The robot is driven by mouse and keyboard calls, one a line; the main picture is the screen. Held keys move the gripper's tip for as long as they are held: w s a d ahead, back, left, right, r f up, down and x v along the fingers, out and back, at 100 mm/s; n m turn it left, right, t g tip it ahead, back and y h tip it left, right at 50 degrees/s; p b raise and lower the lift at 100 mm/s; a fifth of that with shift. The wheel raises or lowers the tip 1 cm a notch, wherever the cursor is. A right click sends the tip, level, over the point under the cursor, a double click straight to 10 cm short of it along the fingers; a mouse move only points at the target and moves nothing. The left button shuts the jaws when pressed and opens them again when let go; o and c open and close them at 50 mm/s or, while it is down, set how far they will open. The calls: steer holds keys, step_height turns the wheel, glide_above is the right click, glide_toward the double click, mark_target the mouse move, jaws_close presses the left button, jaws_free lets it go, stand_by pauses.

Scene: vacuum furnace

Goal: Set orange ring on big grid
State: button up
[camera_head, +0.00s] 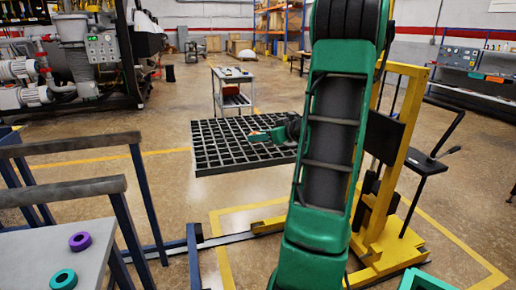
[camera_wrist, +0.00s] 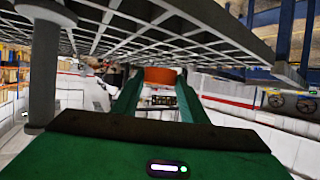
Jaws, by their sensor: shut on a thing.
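The orange ring (camera_wrist: 160,76) sits between the tips of my gripper's two green fingers (camera_wrist: 158,93) in the wrist view. My gripper is shut on it. In the head view my gripper (camera_head: 262,135) shows small, in line with the right part of the big grid (camera_head: 215,155); the ring is too small to make out clearly there. The grid is a dark, flat lattice of square openings. It spans the top of the wrist view (camera_wrist: 200,30), with a grey post at the left. I see no contact between ring and grid.
A grey table (camera_head: 50,255) at the lower left holds a purple ring (camera_head: 80,241) and a teal ring (camera_head: 63,279). A yellow lift frame (camera_head: 400,160) stands at the right. A small cart (camera_head: 232,90) stands behind the grid. Floor left of the grid is clear.

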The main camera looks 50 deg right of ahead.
mark_target(261, 152)
steer(key=shift+d+f, duration=0.1)
steer(key=shift+f, duration=1.95)
steer(key=o, duration=1.2)
steer(key=shift+f, duration=0.1)
steer(key=shift+o, duration=0.2)
